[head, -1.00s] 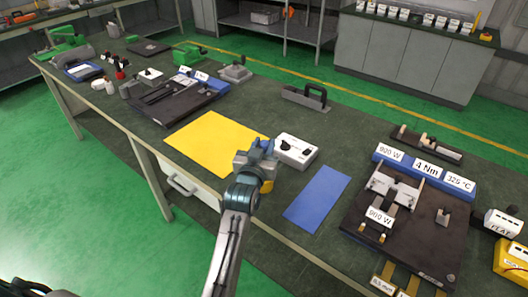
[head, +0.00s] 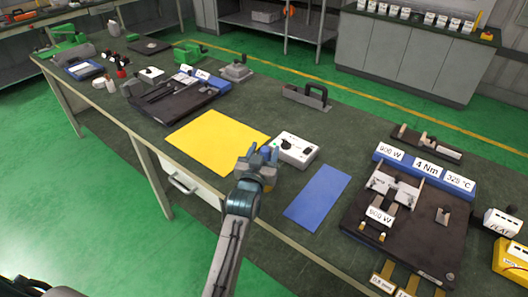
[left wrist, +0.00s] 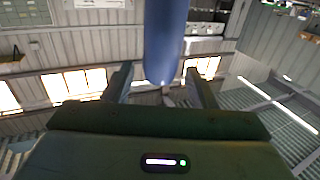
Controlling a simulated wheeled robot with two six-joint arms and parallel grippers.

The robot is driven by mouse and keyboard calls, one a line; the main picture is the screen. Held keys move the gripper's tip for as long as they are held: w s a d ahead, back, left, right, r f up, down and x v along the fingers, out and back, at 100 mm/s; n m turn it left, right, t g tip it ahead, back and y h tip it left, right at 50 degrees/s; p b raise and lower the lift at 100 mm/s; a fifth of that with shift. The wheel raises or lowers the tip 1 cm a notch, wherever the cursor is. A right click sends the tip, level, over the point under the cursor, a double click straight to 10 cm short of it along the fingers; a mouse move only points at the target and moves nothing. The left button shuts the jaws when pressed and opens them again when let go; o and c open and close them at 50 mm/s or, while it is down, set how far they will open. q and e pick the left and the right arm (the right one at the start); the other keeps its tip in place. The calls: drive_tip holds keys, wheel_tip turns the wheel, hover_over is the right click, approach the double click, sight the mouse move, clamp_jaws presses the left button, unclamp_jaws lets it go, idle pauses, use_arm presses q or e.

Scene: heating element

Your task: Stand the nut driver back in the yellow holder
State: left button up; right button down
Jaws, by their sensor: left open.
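My left gripper (head: 262,160) is over the near edge of the bench, between the yellow mat and the blue mat. In the left wrist view its two fingers (left wrist: 163,90) are apart. A smooth blue rounded shape (left wrist: 165,40), seemingly the nut driver's handle, comes in from the top with its end between the fingers, a gap showing on both sides. A small yellow patch (head: 269,187), perhaps the yellow holder, shows just beside the gripper, mostly hidden by it. I cannot tell whether the driver is in the holder. My right gripper is not in view.
The yellow mat (head: 212,138) and the blue mat (head: 318,196) lie bare on the bench. A white control box (head: 294,150) stands just behind the gripper. A dark fixture (head: 405,240) with labels is on the right, and another dark tray (head: 175,100) is at the left.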

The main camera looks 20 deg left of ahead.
use_arm(q)
drive_tip(key=s+p, duration=0.7)
drive_tip(key=s, duration=0.5)
drive_tip(key=shift+d+r, duration=0.15)
drive_tip(key=shift+d, duration=0.15)
